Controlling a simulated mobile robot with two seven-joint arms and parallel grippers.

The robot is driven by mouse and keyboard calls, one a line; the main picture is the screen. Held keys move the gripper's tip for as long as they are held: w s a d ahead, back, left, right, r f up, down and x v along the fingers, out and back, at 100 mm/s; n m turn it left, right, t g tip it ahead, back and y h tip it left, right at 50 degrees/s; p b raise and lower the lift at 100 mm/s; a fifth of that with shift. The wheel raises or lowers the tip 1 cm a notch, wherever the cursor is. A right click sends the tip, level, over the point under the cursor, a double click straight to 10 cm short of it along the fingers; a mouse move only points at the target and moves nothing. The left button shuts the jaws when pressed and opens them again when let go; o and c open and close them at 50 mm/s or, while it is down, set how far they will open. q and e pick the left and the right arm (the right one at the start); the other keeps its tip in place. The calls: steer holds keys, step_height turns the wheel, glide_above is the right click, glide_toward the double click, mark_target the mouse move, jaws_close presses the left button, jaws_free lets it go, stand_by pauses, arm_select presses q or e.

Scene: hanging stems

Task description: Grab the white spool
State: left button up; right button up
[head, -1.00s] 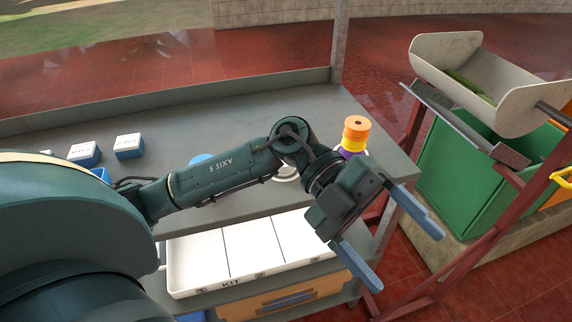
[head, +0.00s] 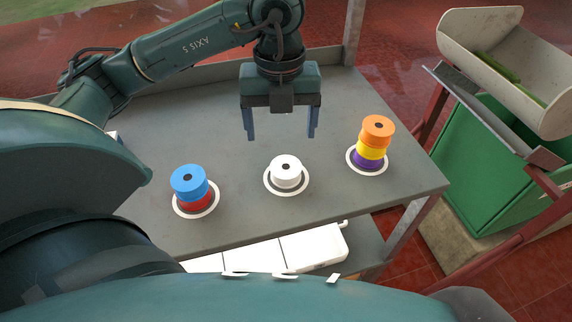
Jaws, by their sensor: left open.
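The white spool (head: 286,173) stands alone on the grey table (head: 240,219), inside a white ring mark, with a dark hole in its top. My left gripper (head: 281,137) is open and empty, its two blue-grey fingers pointing down. It is above the table, beyond and over the white spool in the head view, with the spool below the gap between the fingers. The fingers do not appear to touch anything. My right gripper is not in view.
A blue spool (head: 188,181) sits on a red spool (head: 196,202) at left. At right, orange (head: 378,128), yellow (head: 371,149) and purple (head: 367,163) spools are stacked. A white tray (head: 315,249) lies on the shelf below. A green bin (head: 484,165) stands at right.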

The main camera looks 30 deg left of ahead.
arm_select(q)
glide_above(286, 167)
steer(key=f, duration=0.5)
steer(key=shift+s+a, duration=0.25)
steer(key=shift+a, duration=0.05)
steer(key=shift+w+d+f+p, duration=0.15)
steer(key=shift+f+p, duration=0.1)
steer(key=shift+f, duration=1.15)
steer(key=shift+w+d+f+p, duration=0.15)
steer(key=shift+f+p, duration=0.1)
steer(key=shift+f, duration=1.15)
steer(key=shift+c, duration=0.3)
steer(key=c, duration=1)
